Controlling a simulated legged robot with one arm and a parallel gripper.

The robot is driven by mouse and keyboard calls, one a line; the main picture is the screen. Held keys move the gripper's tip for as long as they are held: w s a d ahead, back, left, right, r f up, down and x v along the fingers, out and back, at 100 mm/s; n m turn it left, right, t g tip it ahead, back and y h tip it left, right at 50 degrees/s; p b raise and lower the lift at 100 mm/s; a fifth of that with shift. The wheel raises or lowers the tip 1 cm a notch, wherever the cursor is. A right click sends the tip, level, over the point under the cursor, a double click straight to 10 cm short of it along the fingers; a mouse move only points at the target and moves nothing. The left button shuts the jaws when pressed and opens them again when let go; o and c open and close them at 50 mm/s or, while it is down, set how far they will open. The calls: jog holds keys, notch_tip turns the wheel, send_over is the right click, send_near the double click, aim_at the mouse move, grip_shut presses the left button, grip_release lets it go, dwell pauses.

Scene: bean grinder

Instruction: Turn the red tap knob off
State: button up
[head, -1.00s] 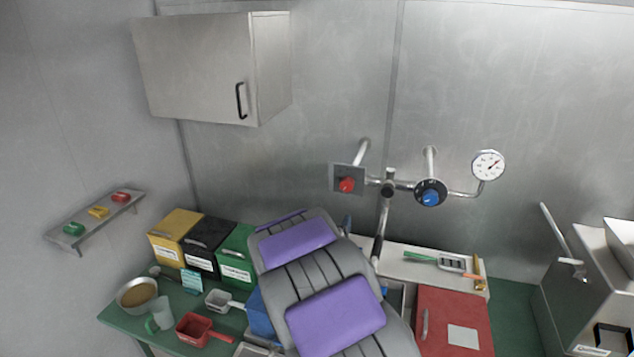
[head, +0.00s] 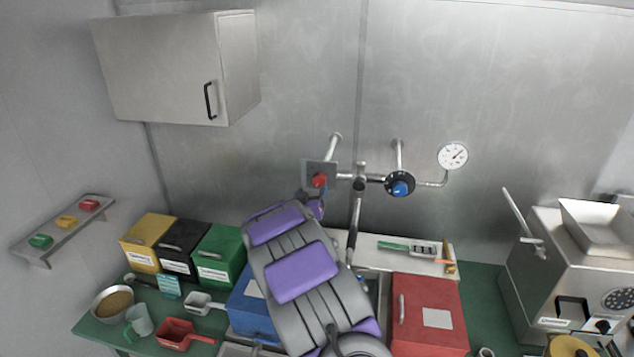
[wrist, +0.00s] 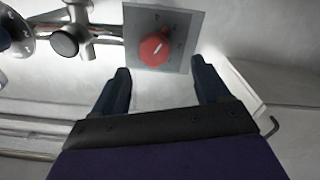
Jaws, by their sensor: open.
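The red tap knob (head: 319,180) sits on a square grey plate (head: 311,174) on the back wall piping. In the wrist view the red knob (wrist: 155,50) is just beyond my gripper, with a white pointer line tilted up to the right. My gripper (wrist: 162,80) is open and empty, one dark finger low on either side of the knob, apart from it. In the head view my gripper (head: 318,200) is just below the knob, partly hidden by my purple and grey arm.
A blue knob (head: 400,188) and a gauge (head: 452,156) are on the pipes to the right. The faucet (head: 355,225) hangs below. A cabinet (head: 180,68) is at upper left. Boxes, including a red one (head: 428,312), crowd the counter below.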

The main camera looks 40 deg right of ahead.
aim_at(317, 182)
jog(key=x, duration=0.5)
jog(key=s+d+x, duration=0.1)
jog(key=x, duration=0.2)
jog(key=shift+d+f, duration=0.1)
jog(key=shift+f, duration=0.1)
jog(key=shift+w+a+r, duration=0.1)
jog(key=shift+a+r, duration=0.1)
jog(key=shift+a, duration=0.6)
jog(key=shift+d+f, duration=0.2)
jog(key=shift+d, duration=0.5)
jog(key=c, duration=0.5)
jog(key=shift+c, duration=0.7)
jog(key=shift+w+a, duration=0.1)
jog(key=c, duration=0.3)
